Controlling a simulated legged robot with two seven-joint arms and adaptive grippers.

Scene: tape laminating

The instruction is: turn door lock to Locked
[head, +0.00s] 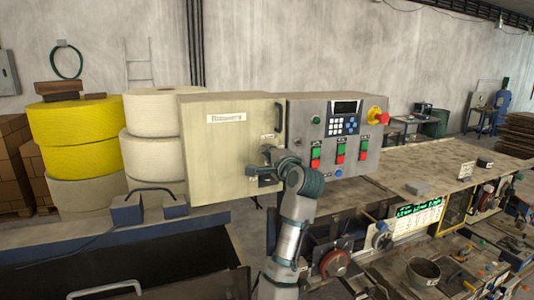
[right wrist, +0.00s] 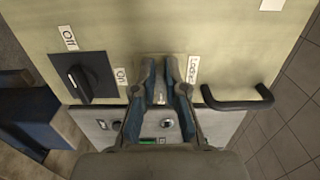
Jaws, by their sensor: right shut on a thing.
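The beige cabinet door (head: 215,150) carries a label that looks like "Blowers". My right gripper (head: 268,156) is at the door's lower right part. In the right wrist view its two fingers (right wrist: 165,75) are close together against the door, shut on the door lock, which is mostly hidden between them. The "Locked" label (right wrist: 193,70) is just right of the fingers. How far the lock is turned cannot be seen. My left gripper is not in view.
A black rotary switch (right wrist: 82,77) with "Off" and "On" labels sits left of the fingers. A dark door handle (right wrist: 238,101) is close on the right. A control panel (head: 335,135) with buttons and a red knob stands right of the cabinet.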

